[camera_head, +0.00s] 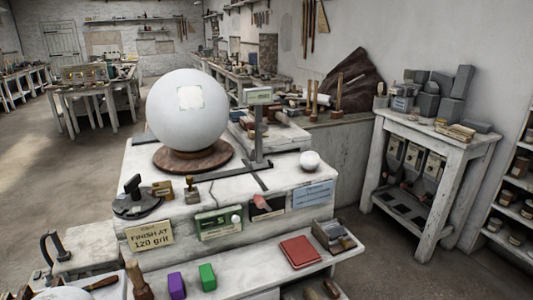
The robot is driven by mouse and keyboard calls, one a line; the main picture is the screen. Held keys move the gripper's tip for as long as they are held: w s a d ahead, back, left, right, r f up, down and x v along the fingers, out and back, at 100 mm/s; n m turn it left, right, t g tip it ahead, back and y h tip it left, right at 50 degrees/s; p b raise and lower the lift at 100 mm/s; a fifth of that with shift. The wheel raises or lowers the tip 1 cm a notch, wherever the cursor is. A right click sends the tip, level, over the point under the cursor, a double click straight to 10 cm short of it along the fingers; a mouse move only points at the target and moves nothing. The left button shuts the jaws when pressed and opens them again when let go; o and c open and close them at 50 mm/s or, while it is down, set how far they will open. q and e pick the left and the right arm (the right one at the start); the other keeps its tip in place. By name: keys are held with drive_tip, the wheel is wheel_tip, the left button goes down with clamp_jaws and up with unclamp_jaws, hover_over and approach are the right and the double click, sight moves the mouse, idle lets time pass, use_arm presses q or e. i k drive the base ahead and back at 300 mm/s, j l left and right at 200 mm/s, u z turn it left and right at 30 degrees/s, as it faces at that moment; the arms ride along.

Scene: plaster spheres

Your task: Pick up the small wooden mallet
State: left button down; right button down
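A small brown wooden tool (138,283) stands upright at the left end of the low front shelf, near the bottom edge of the picture. It has a narrow top and a wider body, like a small mallet, but it is too small to be sure. Two upright wooden handles (314,98) show on the far bench behind the main block, and they may also be mallets. Neither of my grippers is in view.
A large white sphere (185,120) rests on a round brown base (193,157) on the white block. Purple (176,286) and green (207,277) blocks and a red pad (300,252) lie on the front shelf. A dark curved tool (52,250) stands at left.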

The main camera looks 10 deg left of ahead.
sight(142, 290)
drive_tip(key=u, duration=1.35)
